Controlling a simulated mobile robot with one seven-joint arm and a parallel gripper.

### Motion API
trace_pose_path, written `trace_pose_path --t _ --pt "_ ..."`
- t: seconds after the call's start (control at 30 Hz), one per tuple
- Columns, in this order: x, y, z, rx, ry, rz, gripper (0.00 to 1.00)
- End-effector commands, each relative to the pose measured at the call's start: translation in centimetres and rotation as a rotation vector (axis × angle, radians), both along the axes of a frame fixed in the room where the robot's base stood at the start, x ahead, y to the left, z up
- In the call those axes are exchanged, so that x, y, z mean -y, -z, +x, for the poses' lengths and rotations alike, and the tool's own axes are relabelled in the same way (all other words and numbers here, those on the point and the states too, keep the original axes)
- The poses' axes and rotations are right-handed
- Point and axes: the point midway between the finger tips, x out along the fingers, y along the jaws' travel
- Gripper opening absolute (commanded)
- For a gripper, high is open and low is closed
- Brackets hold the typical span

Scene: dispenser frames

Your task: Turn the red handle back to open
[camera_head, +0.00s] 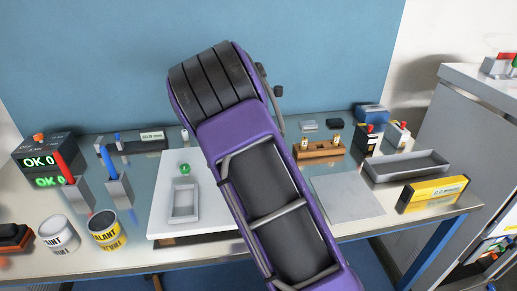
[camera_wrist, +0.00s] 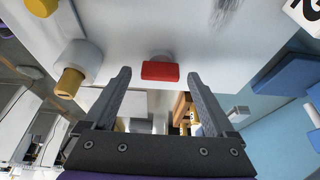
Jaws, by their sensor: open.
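A red handle (camera_wrist: 160,71) shows in the wrist view as a small block in front of a pale round mount on a light grey surface. My gripper (camera_wrist: 158,77) is open, with one grey finger on each side of the handle in the picture. No finger visibly touches it, and the depth between the fingertips and the handle is hard to tell. In the head view my purple arm fills the middle and my gripper does not show. I cannot make out this handle there.
In the wrist view a yellow-tipped cylinder (camera_wrist: 72,80) sticks out left of the handle. In the head view the bench holds a display box (camera_head: 42,162), tins (camera_head: 104,229), a white board (camera_head: 165,218), a wooden rack (camera_head: 318,151) and a grey tray (camera_head: 406,167).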

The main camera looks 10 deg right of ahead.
Motion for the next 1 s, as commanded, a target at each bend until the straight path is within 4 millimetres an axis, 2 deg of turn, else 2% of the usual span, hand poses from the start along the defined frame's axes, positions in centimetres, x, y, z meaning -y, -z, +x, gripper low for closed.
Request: trace_pose_path --t 0.17,0.7,0.83,1.0 --pt "-0.8 -1.9 0.1 0.004 -0.002 0.001 0.90" --pt "-5.5 -13.3 0.2 0.005 -0.001 0.001 0.90" --pt "-6.2 -15.0 0.2 0.003 0.000 0.000 0.90" --pt "-6.6 -15.9 0.1 0.001 0.001 0.000 0.90"
